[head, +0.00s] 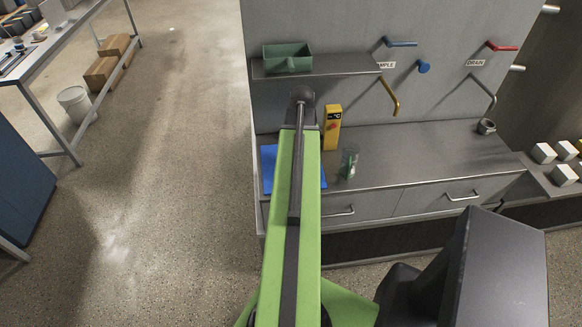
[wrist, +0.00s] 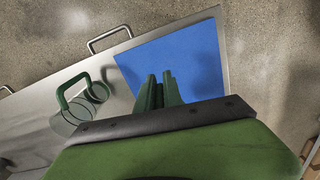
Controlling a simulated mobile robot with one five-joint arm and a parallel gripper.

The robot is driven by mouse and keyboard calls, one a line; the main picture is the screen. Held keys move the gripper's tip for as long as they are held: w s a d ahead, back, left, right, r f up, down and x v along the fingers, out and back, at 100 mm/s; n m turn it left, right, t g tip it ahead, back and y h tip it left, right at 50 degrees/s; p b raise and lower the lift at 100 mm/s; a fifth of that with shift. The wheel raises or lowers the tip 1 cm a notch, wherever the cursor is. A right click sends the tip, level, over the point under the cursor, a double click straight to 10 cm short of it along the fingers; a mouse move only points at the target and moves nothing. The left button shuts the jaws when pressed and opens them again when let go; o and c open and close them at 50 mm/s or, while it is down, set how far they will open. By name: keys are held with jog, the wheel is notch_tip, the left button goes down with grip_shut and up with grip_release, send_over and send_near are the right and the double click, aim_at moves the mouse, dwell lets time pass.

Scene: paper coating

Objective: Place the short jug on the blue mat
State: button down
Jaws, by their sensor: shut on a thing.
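The blue mat (head: 268,168) lies on the left end of the grey counter. In the wrist view the mat (wrist: 195,62) is beyond my gripper (wrist: 160,78), whose green fingers are close together over it. I take the thing in the fingers to be the short jug, but its body is hidden and I cannot make out its height above the mat. In the head view my arm hides the gripper. Another clear jug with a green handle (head: 349,163) stands on the counter right of the mat. It also shows left of my gripper in the wrist view (wrist: 64,99).
A yellow device (head: 332,127) stands behind the clear jug. A shelf with a green bin (head: 287,57) hangs above the counter (head: 420,150). Coloured handles stick out from the wall. A small grey cup (head: 486,127) stands far right. The counter between jug and cup is clear.

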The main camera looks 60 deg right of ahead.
jog(key=shift+n, duration=0.8)
jog(key=f+b, duration=0.3)
jog(key=w+f+b, duration=0.1)
jog(key=f+b, duration=0.3)
jog(key=w+f+b, duration=0.1)
jog(key=f+b, duration=0.2)
jog(key=shift+f, duration=0.25)
jog(key=shift+r, duration=0.2)
jog(key=shift+f, duration=0.15)
jog(key=c, duration=1.5)
grip_release()
